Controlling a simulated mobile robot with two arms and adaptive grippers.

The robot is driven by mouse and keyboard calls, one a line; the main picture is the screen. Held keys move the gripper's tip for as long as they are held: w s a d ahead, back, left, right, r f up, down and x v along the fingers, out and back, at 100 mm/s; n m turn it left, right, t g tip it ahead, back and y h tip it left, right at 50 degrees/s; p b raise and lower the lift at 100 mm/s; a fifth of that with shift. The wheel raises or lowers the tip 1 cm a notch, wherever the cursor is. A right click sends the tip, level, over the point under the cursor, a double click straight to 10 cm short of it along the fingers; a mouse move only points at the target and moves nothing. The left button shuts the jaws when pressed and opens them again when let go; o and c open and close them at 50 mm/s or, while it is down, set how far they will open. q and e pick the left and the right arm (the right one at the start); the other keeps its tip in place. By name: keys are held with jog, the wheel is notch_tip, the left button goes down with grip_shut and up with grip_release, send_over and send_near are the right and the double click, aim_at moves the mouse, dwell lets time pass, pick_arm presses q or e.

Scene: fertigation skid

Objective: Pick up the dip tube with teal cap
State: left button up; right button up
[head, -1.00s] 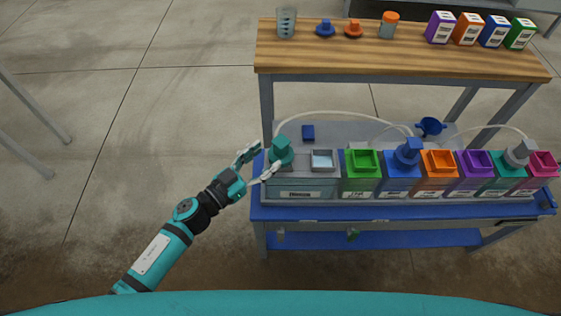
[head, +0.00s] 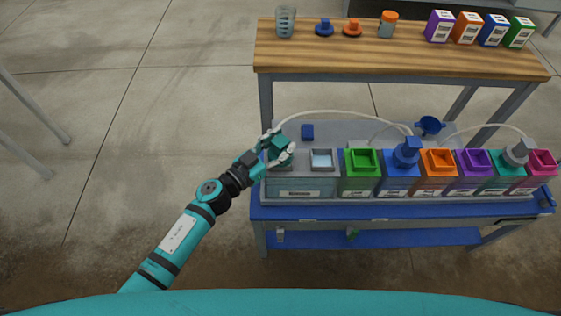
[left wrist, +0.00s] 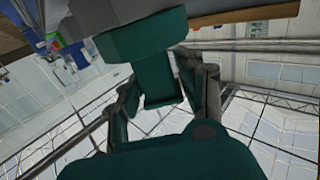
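The dip tube's teal cap (head: 279,146) stands at the left end of the grey tank on the bench; its tube below is hidden. My left gripper (head: 281,148) has its fingers on either side of the cap. In the left wrist view the cap (left wrist: 158,80) is large, a wide block with a narrower block between the two fingers (left wrist: 165,95). The fingers look open, with small gaps beside the cap. My right gripper is not in view.
The grey tank (head: 302,187) has a square opening (head: 321,160) right of the cap. Green (head: 361,160), blue, orange and other coloured containers continue rightward. A pale hose (head: 345,113) arches behind. A wooden shelf (head: 400,55) stands at the back. Floor at left is clear.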

pick_arm(q)
grip_shut()
jog(key=shift+r, duration=0.1)
